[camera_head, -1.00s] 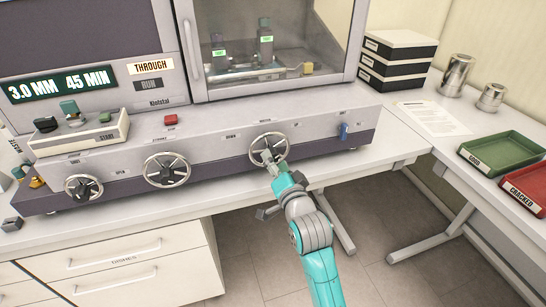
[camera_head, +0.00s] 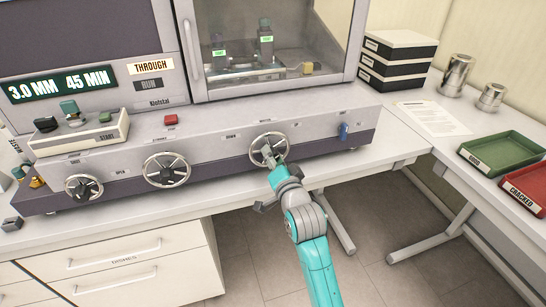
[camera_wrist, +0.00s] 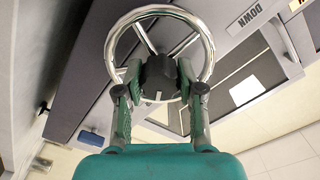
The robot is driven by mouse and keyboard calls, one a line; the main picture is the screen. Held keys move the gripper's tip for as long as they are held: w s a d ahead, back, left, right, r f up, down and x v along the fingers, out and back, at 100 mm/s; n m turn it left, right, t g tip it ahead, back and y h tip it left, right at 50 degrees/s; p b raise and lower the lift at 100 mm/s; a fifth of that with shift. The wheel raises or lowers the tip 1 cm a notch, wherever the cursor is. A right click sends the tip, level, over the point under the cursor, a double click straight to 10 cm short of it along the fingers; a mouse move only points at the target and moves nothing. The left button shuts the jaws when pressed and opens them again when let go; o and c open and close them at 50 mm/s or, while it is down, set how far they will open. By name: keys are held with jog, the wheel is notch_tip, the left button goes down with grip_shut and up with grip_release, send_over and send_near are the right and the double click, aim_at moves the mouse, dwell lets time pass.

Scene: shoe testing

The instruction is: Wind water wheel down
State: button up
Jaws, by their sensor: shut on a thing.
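The water wheel (camera_head: 252,146) is the rightmost silver handwheel on the front of the machine, under a small label that seems to read WATER. In the wrist view the wheel's round rim (camera_wrist: 112,40) and spokes surround a dark hub. My gripper (camera_head: 271,156) reaches the wheel from the front. In the wrist view my gripper (camera_wrist: 159,80) has its two green fingers closed on either side of the dark hub, which hides part of the spokes. A DOWN label (camera_head: 231,135) is left of the wheel; it also shows in the wrist view (camera_wrist: 257,15).
Two more handwheels (camera_head: 167,170) (camera_head: 84,188) sit to the left on the same panel. A blue switch (camera_head: 344,131) is to the right. A glass-fronted chamber (camera_head: 275,45) stands above. Green (camera_head: 503,152) and red (camera_head: 527,190) trays lie on the right table.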

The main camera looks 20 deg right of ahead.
jog(key=n, duration=0.5)
jog(key=shift+n, duration=0.4)
jog(key=n, duration=0.5)
jog(key=shift+n, duration=0.4)
jog(key=o, duration=1.1)
jog(key=shift+o, duration=0.2)
jog(key=s, duration=1.2)
